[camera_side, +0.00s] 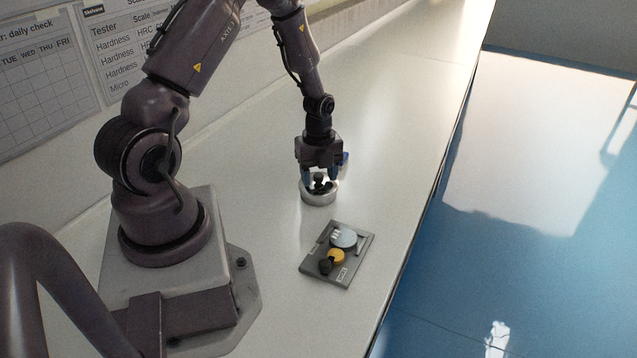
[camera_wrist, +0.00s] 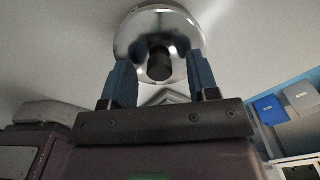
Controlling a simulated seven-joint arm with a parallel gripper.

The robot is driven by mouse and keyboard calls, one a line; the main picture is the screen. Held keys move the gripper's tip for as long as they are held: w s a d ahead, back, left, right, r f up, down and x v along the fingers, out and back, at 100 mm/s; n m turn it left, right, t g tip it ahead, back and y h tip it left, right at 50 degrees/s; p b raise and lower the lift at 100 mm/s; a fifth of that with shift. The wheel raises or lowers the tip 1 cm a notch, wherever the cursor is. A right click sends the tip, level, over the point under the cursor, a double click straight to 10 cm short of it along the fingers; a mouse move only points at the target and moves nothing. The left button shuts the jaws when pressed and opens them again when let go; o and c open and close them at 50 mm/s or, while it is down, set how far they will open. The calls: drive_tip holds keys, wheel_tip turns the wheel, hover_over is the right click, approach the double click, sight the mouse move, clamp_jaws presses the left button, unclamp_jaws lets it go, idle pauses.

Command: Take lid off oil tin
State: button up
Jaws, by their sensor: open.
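The oil tin (camera_side: 319,195) is a low, round, shiny metal tin on the white bench. A dark knob (camera_side: 319,180) stands up at the middle of its top. My gripper (camera_side: 320,177) is right over the tin, pointing down, with its blue fingers on either side of the knob. In the wrist view the shiny tin top (camera_wrist: 128,38) and the black knob (camera_wrist: 160,66) lie between and beyond the open fingers (camera_wrist: 162,80). I cannot tell whether the fingers touch the knob or the lid.
A grey tray (camera_side: 311,267) with a pale disc (camera_side: 343,237), a yellow disc (camera_side: 336,256) and a dark knob-like piece (camera_side: 325,267) lies in front of the tin. A small blue item (camera_side: 345,157) is behind my gripper. The bench edge runs along the right.

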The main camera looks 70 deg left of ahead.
drive_tip(key=shift+f, duration=0.15)
drive_tip(key=c, duration=1)
